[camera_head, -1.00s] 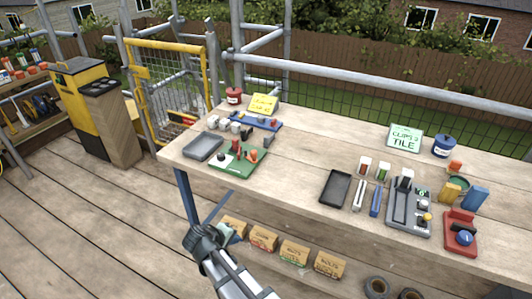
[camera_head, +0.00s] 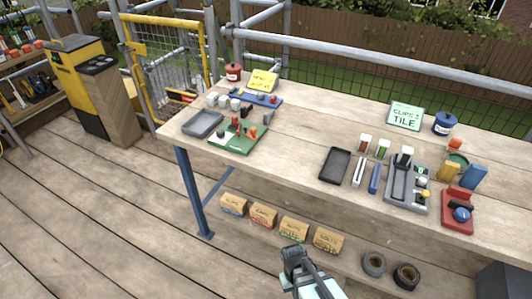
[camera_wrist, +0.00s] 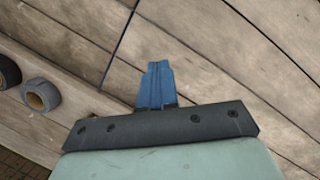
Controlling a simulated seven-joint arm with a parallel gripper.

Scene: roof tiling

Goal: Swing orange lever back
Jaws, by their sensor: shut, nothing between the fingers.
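A green board (camera_head: 232,146) lies near the left end of the workbench. On it stand a red upright piece (camera_head: 238,128) and an orange piece (camera_head: 253,132), which looks like the orange lever; its exact tilt is too small to tell. A dark knob sits at the board's left. My gripper shows in the wrist view with its blue fingers (camera_wrist: 155,86) shut and empty, over wooden boards. In the head view my arm's end is low at the bottom, in front of the bench and well apart from the green board; the fingertips are not clear there.
A grey tray (camera_head: 203,124) and a blue rack (camera_head: 258,97) sit beside the green board. A black tray (camera_head: 335,166), a grey clamp device (camera_head: 405,190) and a red device (camera_head: 458,208) stand to the right. Boxes (camera_head: 293,230) and tape rolls (camera_head: 374,264) lie on the lower shelf.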

